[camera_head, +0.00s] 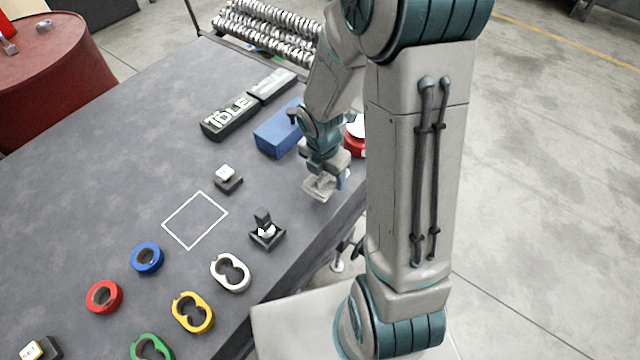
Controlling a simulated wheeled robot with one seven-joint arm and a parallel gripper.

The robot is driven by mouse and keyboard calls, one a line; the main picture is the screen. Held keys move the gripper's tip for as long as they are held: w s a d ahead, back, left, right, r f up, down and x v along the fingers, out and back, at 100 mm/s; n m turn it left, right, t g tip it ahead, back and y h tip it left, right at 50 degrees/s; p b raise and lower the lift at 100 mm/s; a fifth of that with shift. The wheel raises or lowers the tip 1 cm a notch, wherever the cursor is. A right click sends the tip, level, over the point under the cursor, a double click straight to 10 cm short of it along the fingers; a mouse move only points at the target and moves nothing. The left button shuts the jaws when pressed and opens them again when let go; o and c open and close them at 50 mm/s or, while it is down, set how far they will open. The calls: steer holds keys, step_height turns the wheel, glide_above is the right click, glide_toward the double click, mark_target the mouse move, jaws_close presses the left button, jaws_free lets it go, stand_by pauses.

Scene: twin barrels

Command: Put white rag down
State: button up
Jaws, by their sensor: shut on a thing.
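My gripper (324,176) hangs over the right edge area of the grey table, in front of the blue box. It is shut on a small whitish, crumpled-looking thing, the white rag (317,187), which sits at the fingertips. The rag is small in the view, and whether it touches the table top is hard to tell. A white square outline (195,220) on the table lies to the left of my gripper and is empty.
A red barrel (50,85) stands at the far left. My arm hides part of a red-and-white thing (355,138).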

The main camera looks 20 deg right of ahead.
steer(key=shift+w+a+f, duration=0.5)
steer(key=shift+w+a, duration=0.05)
steer(key=shift+w, duration=0.15)
steer(key=shift+f+b, duration=0.3)
steer(key=shift+f, duration=1.75)
steer(key=shift+f, duration=0.2)
steer(key=o, duration=1.1)
steer(key=shift+o, duration=0.2)
steer(key=shift+r, duration=0.1)
